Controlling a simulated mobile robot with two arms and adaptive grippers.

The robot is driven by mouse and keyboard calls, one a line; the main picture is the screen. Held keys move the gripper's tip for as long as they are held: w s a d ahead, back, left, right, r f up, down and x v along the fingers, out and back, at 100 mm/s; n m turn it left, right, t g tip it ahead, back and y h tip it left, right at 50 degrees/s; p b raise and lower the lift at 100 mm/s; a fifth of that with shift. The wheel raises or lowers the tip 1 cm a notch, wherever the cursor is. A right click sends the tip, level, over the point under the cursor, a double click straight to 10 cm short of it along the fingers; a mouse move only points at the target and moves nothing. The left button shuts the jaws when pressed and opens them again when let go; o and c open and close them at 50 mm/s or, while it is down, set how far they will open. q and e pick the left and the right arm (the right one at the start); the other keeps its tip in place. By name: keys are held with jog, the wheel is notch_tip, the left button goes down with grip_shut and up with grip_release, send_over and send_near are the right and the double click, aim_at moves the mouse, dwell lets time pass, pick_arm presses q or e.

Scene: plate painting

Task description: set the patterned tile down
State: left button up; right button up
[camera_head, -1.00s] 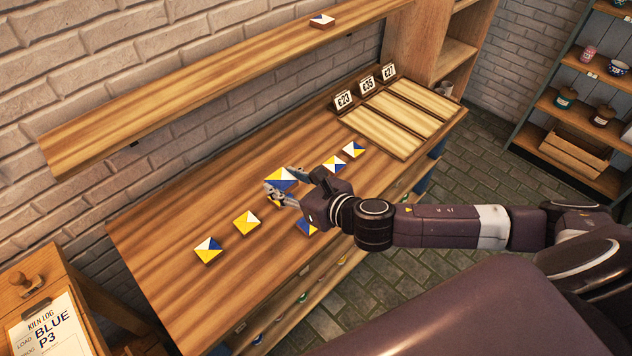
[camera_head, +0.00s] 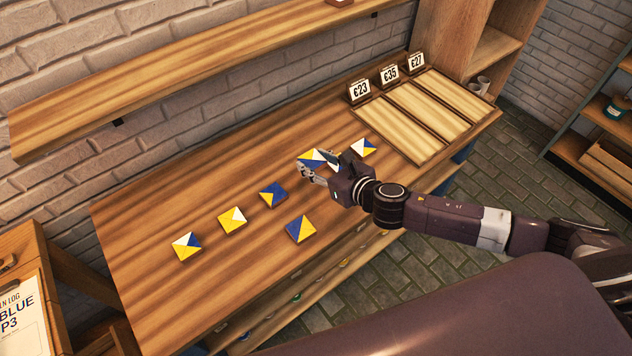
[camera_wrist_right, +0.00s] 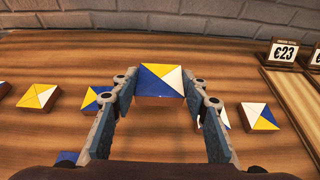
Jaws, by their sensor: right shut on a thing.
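My right gripper (camera_head: 308,168) is shut on a patterned tile (camera_head: 312,157), over the middle of the wooden bench (camera_head: 170,290). In the right wrist view the tile (camera_wrist_right: 160,80) sits between the two fingers, with yellow, white and blue triangles on top and a brown edge. It looks level; I cannot tell whether its underside touches the bench. Similar tiles lie around it: one with white, yellow and blue (camera_head: 364,147) to the right, and a blue and yellow one (camera_head: 272,195) to the left. Another is mostly hidden behind the gripper. My left gripper is out of view.
More tiles lie on the bench to the left (camera_head: 232,219) and near the front edge (camera_head: 300,228). A tray with three pale lanes (camera_head: 405,140) and price signs (camera_head: 389,75) is at the right. A shelf (camera_head: 200,65) runs along the wall.

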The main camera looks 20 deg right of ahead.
aim_at(316, 187)
notch_tip(316, 187, down, 4)
jog(key=shift+w+b, duration=0.1)
jog(key=shift+b, duration=0.2)
jog(key=shift+f, duration=0.35)
notch_tip(316, 187, down, 3)
jog(key=shift+r+b, duration=0.1)
jog(key=shift+b, duration=0.4)
jog(key=shift+f, duration=0.6)
jog(key=o, duration=1.3)
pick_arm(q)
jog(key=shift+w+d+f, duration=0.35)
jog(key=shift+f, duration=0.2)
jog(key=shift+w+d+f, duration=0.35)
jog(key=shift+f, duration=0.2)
pick_arm(e)
jog(key=shift+o, duration=0.2)
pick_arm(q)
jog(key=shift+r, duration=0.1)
pick_arm(e)
jog(key=shift+r, duration=0.15)
